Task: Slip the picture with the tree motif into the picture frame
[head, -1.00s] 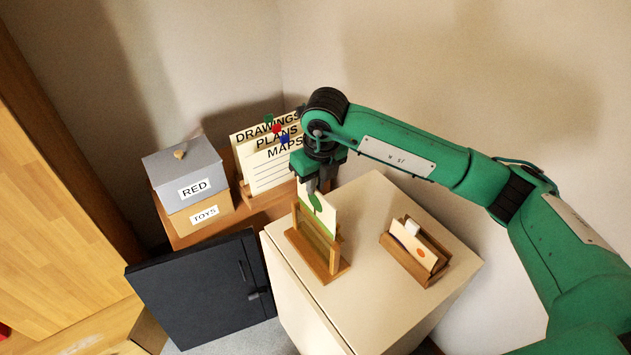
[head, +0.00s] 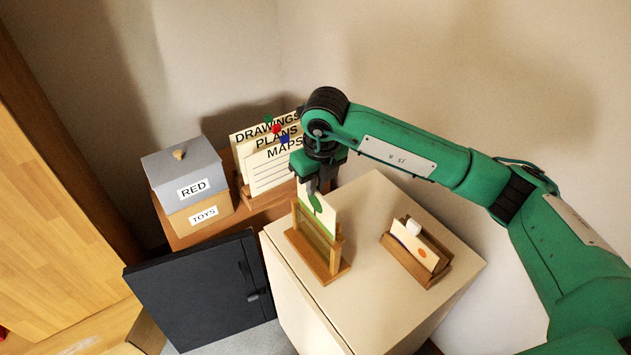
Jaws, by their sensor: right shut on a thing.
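The picture with the tree motif (head: 326,214) is a cream card with a green tree and green ground. It stands upright, its lower part within the wooden picture frame (head: 325,266) on the cream cabinet top. Its upper part sticks out above the frame. My right gripper (head: 315,190) points down from above and is shut on the card's top edge. How deep the card sits in the frame I cannot tell exactly. My left gripper is not in view.
A wooden holder (head: 408,265) with other cards stands to the right on the cabinet top (head: 375,205). Behind left are a grey box (head: 180,168) marked RED, a TOYS box (head: 203,216) and a DRAWINGS, PLANS, MAPS card rack (head: 272,170). A dark door (head: 205,295) stands at the front left.

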